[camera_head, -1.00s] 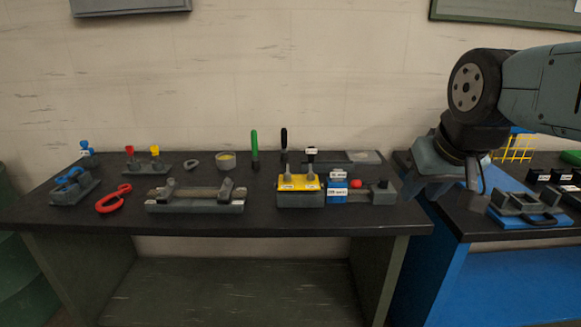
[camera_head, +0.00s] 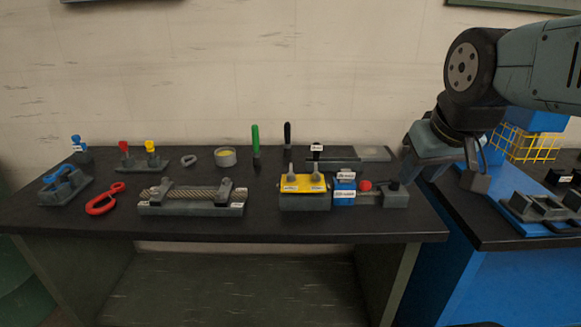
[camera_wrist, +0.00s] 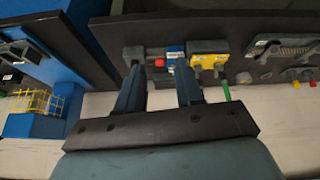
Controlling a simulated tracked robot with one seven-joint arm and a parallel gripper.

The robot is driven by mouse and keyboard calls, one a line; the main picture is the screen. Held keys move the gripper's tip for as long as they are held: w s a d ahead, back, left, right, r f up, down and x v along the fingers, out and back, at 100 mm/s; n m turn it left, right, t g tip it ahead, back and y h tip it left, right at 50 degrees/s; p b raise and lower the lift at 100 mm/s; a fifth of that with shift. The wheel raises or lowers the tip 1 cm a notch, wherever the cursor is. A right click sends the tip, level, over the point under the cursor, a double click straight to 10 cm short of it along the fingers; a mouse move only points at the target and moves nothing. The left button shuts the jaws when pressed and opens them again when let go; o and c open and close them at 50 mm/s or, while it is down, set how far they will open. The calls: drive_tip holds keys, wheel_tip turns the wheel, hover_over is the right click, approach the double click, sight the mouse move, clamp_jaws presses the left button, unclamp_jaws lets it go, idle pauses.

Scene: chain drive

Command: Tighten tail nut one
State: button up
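No label that I can read says tail nut one, so I cannot tell which part it is. A grey cradle (camera_head: 190,209) holds a length of rope (camera_head: 190,193) lying level across it on the black bench. Left of it stands a grey fixture with blue parts (camera_head: 66,184). A yellow-topped block (camera_head: 303,184) with labelled handles stands right of the cradle; it also shows in the wrist view (camera_wrist: 208,61). My gripper (camera_head: 445,180) is at the bench's right end, above the gap to the blue bench. In the wrist view its fingers (camera_wrist: 159,70) are apart with nothing between them.
A yellow wire basket (camera_head: 527,143) is at the right.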

drive_tip(key=w+a+r+n, duration=0.1)
drive_tip(key=w+a+n, duration=0.2)
drive_tip(key=w+n, duration=0.55)
drive_tip(key=n+g, duration=0.1)
drive_tip(key=n, duration=2.5)
hover_over(291, 168)
drive_tip(key=s, duration=0.5)
wheel_tip(291, 168, down, 7)
drive_tip(key=x, duration=1.3)
drive_tip(key=shift+w+f, duration=0.1)
drive_tip(key=shift+w, duration=0.05)
clamp_jaws()
